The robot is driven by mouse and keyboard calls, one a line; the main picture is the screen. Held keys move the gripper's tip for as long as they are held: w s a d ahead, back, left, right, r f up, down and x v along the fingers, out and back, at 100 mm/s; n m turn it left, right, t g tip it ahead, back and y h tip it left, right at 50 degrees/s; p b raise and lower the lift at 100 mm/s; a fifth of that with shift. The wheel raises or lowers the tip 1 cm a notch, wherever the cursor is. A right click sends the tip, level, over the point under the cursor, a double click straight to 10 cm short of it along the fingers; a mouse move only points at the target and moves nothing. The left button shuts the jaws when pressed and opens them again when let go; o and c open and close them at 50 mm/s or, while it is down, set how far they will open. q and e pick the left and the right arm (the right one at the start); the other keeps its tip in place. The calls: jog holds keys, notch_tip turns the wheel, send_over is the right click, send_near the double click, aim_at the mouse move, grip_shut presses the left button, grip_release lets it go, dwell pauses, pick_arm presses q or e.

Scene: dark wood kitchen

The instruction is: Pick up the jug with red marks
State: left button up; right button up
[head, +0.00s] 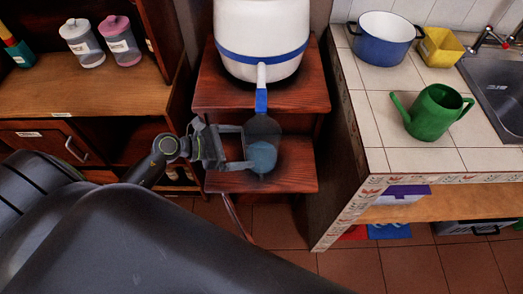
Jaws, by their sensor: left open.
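A clear jug (263,132) with bluish contents at its bottom stands on the lower wooden step, under the spout of a white dispenser. I cannot make out red marks on it at this size. My left gripper (244,147) reaches in from the left, its two fingers apart and pointing right at the jug's left side. The fingertips are at or very near the jug wall; I cannot tell whether they touch. My right gripper is not in view.
The white dispenser (262,25) with a blue band stands on the upper step. A tiled counter (385,130) at right holds a green watering can (432,115), a blue pot (383,43) and a yellow container (440,47). A wooden cabinet (90,95) stands left.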

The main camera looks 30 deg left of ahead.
pick_arm(q)
jog(key=p+x, duration=0.1)
jog(key=x, duration=0.3)
jog(key=shift+w+d+p, duration=0.15)
jog(key=shift+d+p, duration=0.15)
jog(key=shift+w+d+f, duration=0.2)
jog(key=c, duration=1)
jog(key=shift+r, duration=0.15)
jog(key=f+b+v, duration=0.2)
jog(key=v, duration=0.6)
jog(key=s+a+f+b+v, duration=0.1)
jog(key=b+v, duration=0.2)
jog(key=v, duration=0.6)
jog(key=shift+s+a+f, duration=0.2)
jog(key=shift+a+f, duration=0.1)
jog(key=shift+a, duration=0.05)
